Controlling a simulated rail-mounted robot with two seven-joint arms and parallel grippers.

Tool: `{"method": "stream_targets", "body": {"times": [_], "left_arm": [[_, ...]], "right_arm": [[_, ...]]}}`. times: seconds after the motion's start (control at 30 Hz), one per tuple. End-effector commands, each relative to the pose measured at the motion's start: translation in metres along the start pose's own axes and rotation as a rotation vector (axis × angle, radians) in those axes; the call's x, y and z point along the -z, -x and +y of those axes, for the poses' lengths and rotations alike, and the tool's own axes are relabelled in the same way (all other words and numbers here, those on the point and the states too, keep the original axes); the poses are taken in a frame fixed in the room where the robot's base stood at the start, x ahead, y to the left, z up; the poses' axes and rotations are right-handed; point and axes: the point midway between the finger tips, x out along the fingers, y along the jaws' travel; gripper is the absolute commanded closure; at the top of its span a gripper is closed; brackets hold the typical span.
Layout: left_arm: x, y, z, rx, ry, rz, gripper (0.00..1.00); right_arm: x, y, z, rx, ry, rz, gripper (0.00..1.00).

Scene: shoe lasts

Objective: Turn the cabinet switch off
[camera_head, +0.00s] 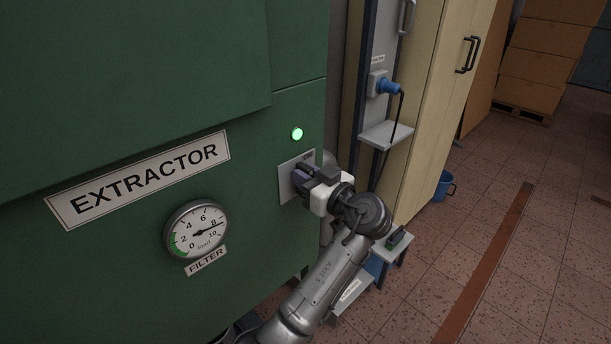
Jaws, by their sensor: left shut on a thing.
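The green extractor cabinet (120,100) fills the left of the head view. A grey switch plate (286,184) is on its front near the right edge. My left gripper (302,180) is at this plate, shut on the cabinet switch. The fingers and gripper body hide most of the switch, so I cannot tell its position. A round lamp (297,134) above the plate glows green. My right gripper is not in view.
A round gauge (196,230) and an EXTRACTOR label (140,178) are left of the switch. A grey panel with a blue plug (388,86) and small shelf (386,134) stands behind, beside a cream cabinet (440,100). A blue bucket (443,187) is on the tiled floor.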

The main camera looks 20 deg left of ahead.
Motion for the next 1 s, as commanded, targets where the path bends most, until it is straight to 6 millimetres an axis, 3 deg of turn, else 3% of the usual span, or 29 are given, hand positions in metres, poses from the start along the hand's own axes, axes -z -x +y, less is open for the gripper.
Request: {"method": "stream_targets", "body": {"times": [0.37,1.0], "left_arm": [[0.006,0.000,0.003,0.000,-0.184,-0.002,1.00],[0.002,0.000,0.011,0.000,-0.790,-0.001,1.00]], "right_arm": [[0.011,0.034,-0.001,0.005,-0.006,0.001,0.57],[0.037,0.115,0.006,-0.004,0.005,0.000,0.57]]}}
